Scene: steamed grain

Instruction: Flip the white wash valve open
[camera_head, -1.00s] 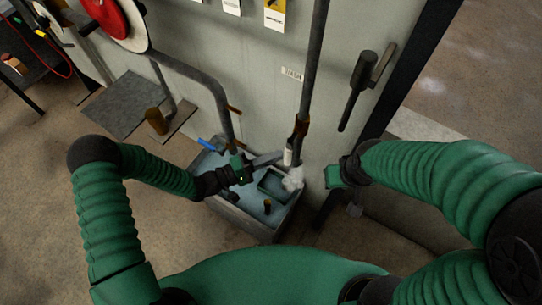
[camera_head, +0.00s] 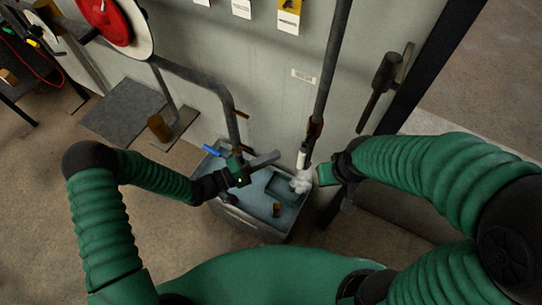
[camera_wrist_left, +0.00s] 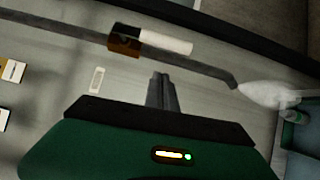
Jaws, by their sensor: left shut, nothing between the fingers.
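The white wash valve handle (camera_head: 301,159) sits at the lower part of an upright dark pipe (camera_head: 328,85), below a brown fitting (camera_head: 315,129). In the left wrist view the white handle (camera_wrist_left: 165,40) lies close alongside the pipe, next to the brown fitting (camera_wrist_left: 124,46). A white plume (camera_head: 301,183) shows at the pipe's lower end. My left gripper (camera_head: 268,158) is shut and empty, its grey fingers pointing toward the handle with a gap between. Its fingers (camera_wrist_left: 161,88) also show in the wrist view. My right gripper (camera_head: 325,174) is beside the plume; its fingers cannot be made out.
A grey basin (camera_head: 235,217) with bluish water stands below the pipe. A dark handle (camera_head: 381,82) is on the wall panel at the right.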

